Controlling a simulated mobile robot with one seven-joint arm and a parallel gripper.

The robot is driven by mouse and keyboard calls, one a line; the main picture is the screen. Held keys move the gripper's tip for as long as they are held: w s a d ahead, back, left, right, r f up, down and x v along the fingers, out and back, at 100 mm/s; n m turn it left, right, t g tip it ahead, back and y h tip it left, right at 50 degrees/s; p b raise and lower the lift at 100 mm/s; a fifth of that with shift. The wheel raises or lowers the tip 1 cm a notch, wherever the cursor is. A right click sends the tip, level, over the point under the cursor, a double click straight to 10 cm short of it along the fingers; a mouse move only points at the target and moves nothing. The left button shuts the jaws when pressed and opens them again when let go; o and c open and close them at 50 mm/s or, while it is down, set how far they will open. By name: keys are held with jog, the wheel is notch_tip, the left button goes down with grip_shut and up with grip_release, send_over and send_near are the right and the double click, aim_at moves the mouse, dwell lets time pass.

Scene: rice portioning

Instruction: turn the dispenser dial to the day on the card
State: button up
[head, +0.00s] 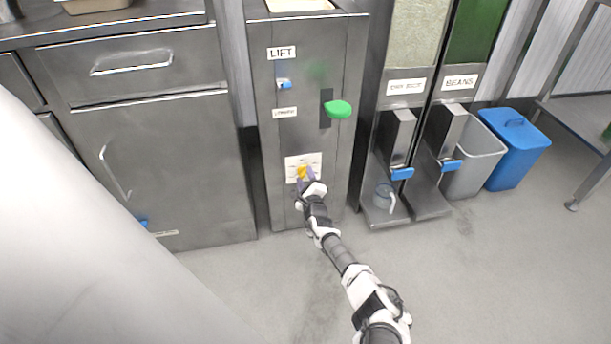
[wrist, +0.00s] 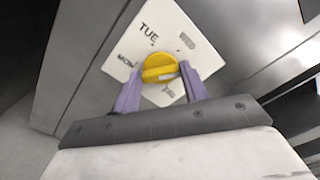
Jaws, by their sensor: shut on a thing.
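The yellow dial (wrist: 158,68) sits on a white plate (wrist: 174,28) with day labels. In the wrist view TUE is at the upper left, WED at the upper right and MON at the left; a label at the lower right is hard to read. The dial's ridge runs roughly across the picture; I cannot tell which day it points to. My gripper (wrist: 162,72) has its purple fingers on either side of the dial, shut on it. In the head view the dial (head: 302,171) is low on the steel dispenser (head: 268,150), with my gripper (head: 306,181) at it. I cannot make out a day card.
The dispenser front has a LIFT label (head: 281,53), a small blue lever (head: 285,85) and a green knob (head: 338,109) above the dial. To the right stand two bean and rice chutes (head: 443,140), a grey bin (head: 474,160) and a blue bin (head: 515,150). A steel cabinet (head: 165,150) is left.

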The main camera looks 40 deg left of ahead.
jog(key=n+p, duration=0.2)
jog(key=n, duration=0.4)
jog(key=shift+n+p, duration=0.3)
jog(key=shift+p, duration=0.05)
dwell(0.5)
jog(key=o, duration=1)
jog(key=shift+p+v, duration=3.65)
jog(key=shift+v, duration=3.2)
jog(key=shift+s, duration=0.1)
